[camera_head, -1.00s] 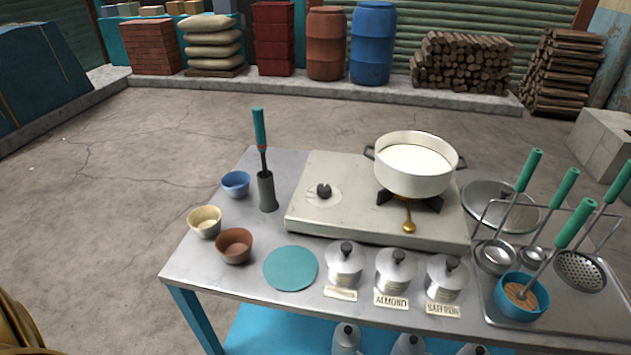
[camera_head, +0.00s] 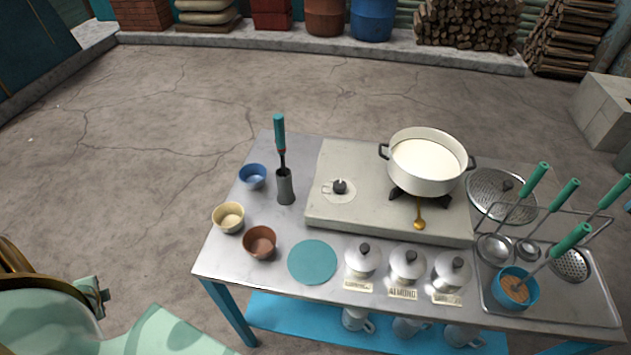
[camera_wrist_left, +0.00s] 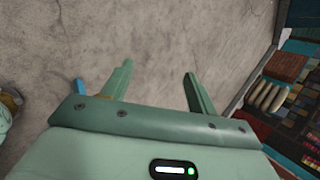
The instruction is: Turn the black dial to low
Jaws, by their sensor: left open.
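The black dial (camera_head: 340,186) sits on a pale round plate on the left part of the stove top (camera_head: 325,210). Its marks are too small to read. A white pot (camera_head: 425,175) of milk stands on the burner to its right. My left gripper (camera_wrist_left: 157,72) shows in the left wrist view with its two green fingers apart and nothing between them, above bare floor. In the head view, my pale green left arm is at the lower left, well away from the table and the dial. My right gripper is in neither view.
A green-handled tool in a grey holder (camera_head: 286,188) stands left of the stove. Small bowls (camera_head: 229,218), a teal mat (camera_head: 312,262) and lidded jars (camera_head: 363,259) line the table's left and front. Floor left of the table is clear.

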